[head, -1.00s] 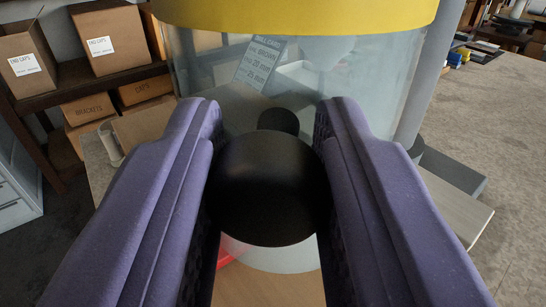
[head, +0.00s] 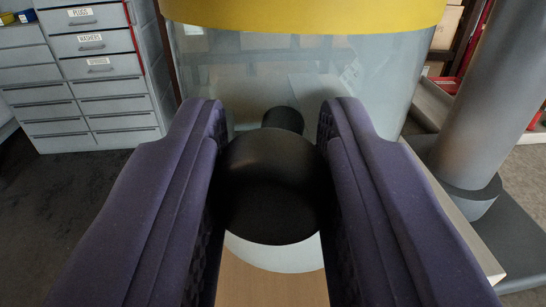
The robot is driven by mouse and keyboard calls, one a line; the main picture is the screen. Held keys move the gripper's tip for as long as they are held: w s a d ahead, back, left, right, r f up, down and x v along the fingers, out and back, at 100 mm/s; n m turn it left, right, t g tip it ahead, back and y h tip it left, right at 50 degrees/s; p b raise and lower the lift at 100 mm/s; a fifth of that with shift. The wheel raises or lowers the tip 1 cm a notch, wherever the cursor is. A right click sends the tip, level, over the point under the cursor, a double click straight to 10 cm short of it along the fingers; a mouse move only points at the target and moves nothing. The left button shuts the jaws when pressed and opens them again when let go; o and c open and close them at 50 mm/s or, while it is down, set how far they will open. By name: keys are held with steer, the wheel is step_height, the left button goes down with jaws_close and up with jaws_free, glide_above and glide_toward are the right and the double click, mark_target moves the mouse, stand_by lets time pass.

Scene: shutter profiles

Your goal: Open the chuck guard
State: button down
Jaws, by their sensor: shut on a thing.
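My gripper (head: 268,185) has two purple padded fingers, shut on a black round knob (head: 268,190). The knob sits between the pads, touching both. A short black stem (head: 284,119) shows behind the knob and joins it to the guard. The chuck guard (head: 385,95) is a clear curved shield with a yellow band (head: 300,14) along its top. It stands upright behind the knob and fills the upper middle of the head view. The chuck itself cannot be made out behind the clear shield.
A grey drawer cabinet (head: 95,85) with labelled drawers stands at the upper left. A thick grey column (head: 487,95) rises from a dark grey base (head: 520,235) at the right. Dark floor (head: 60,230) lies open at the left.

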steer(key=shift+r, duration=0.1)
steer(key=c, duration=0.8)
jaws_free()
steer(key=shift+c, duration=0.2)
steer(key=s+p, duration=0.1)
steer(key=s, duration=0.6)
steer(key=shift+s+a, duration=0.15)
steer(key=shift+s, duration=0.25)
